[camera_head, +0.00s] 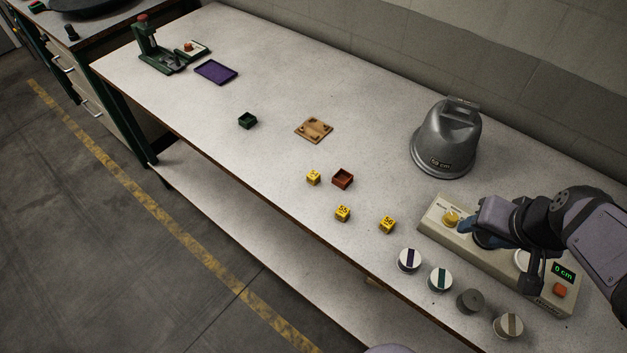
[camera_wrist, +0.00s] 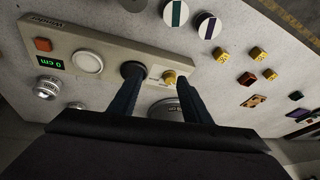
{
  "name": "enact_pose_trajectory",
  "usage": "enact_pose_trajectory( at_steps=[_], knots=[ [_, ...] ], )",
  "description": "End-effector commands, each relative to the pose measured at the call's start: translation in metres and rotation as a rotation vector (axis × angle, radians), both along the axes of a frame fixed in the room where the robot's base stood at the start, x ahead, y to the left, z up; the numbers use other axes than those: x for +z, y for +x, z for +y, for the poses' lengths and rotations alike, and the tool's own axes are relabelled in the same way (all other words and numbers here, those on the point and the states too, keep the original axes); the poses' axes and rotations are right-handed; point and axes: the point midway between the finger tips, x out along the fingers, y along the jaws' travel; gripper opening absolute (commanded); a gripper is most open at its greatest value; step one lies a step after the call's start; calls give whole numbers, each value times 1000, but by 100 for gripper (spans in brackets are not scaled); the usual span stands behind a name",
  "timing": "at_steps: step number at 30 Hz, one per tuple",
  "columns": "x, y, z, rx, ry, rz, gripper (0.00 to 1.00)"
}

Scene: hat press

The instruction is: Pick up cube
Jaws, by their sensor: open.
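Three small yellow cubes lie on the light worktop in the head view. One (camera_head: 387,225) is nearest the control panel and is marked with what looks like 56. Another (camera_head: 343,213), marked 55, is to its left. The third (camera_head: 313,177) is farther back, beside a small red open box (camera_head: 342,179). The yellow cubes (camera_wrist: 220,54) also show at the upper right of the wrist view. My gripper (camera_wrist: 158,78) is open and empty, its two dark fingers apart above the control panel (camera_wrist: 110,48), away from the cubes. In the head view my gripper (camera_head: 470,225) is partly hidden by my arm.
Several striped round pieces (camera_head: 440,279) stand in front. A grey bell-shaped form (camera_head: 447,140) stands behind. A green box (camera_head: 247,120), wooden plate (camera_head: 314,130) and purple tray (camera_head: 216,72) lie left.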

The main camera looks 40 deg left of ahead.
Motion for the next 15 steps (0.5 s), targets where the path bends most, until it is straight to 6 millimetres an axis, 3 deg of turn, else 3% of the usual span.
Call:
enact_pose_trajectory(
  at_steps=[4,9,12,15],
  knots=[
    [10,56,84,98,108,-216,44],
    [46,107,202,161,252,-522,44],
    [67,118,263,152,317,-681,44],
    [82,115,314,113,360,-815,44]
  ],
)
